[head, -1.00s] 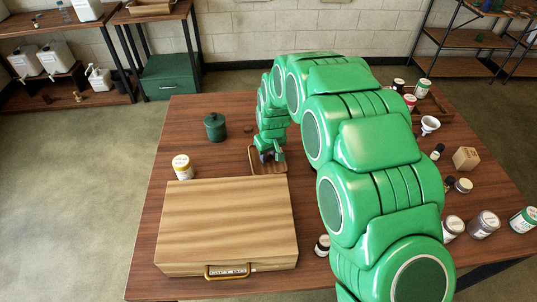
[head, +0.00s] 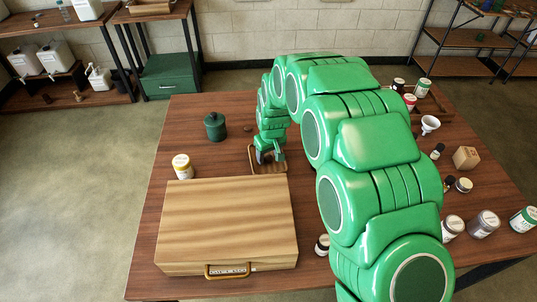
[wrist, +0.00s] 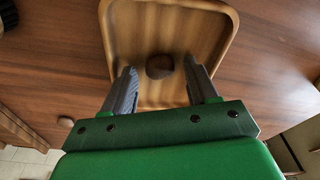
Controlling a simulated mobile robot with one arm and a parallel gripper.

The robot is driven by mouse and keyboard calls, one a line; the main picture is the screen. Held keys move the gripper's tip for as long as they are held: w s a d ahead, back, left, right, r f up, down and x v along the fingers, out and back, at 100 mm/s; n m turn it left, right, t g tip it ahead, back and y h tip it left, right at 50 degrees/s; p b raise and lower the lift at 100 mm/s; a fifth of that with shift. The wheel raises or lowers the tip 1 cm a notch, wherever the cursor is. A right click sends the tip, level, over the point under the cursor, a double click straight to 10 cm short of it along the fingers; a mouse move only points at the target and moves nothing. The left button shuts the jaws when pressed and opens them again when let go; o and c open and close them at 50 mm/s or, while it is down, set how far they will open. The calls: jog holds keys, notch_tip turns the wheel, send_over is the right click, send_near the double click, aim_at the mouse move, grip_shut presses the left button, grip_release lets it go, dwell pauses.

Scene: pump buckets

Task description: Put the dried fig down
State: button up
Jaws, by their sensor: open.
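The dried fig (wrist: 159,66) is a small dark brown lump lying on the wooden tray (wrist: 215,25) in the wrist view. My gripper (wrist: 159,70) is open, with one grey finger on each side of the fig and a gap visible on both sides. In the head view my gripper (head: 270,158) is low over the small tray (head: 268,171), behind the wooden case. The fig is hidden there by the gripper.
A closed wooden case (head: 228,225) stands in front of the tray. A green lidded jar (head: 215,127), a yellow-labelled jar (head: 182,167) and a small brown lump (head: 248,128) are to the left. Several jars and a wooden block (head: 466,158) stand right of my arm.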

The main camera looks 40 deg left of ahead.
notch_tip(320, 180, up, 12)
jog(key=d, duration=0.2)
jog(key=d+r+m, duration=0.2)
jog(key=d+r, duration=0.2)
jog(key=d, duration=0.7)
jog(key=d+r+m+h, duration=0.15)
jog(key=d+r, duration=0.35)
jog(key=d, duration=0.6)
jog(key=d+r+m, duration=0.3)
jog(key=d+r, duration=0.1)
jog(key=d, duration=0.8)
jog(key=s+d+r+m+g, duration=0.2)
jog(key=s+d+m, duration=0.5)
jog(key=s+d, duration=1.5)
jog(key=shift+s+r+g, duration=0.2)
jog(key=shift+s+g, duration=0.1)
jog(key=shift+s, duration=0.7)
jog(key=shift+o, duration=0.5)
jog(key=shift+d, duration=0.1)
jog(key=shift+w, duration=0.1)
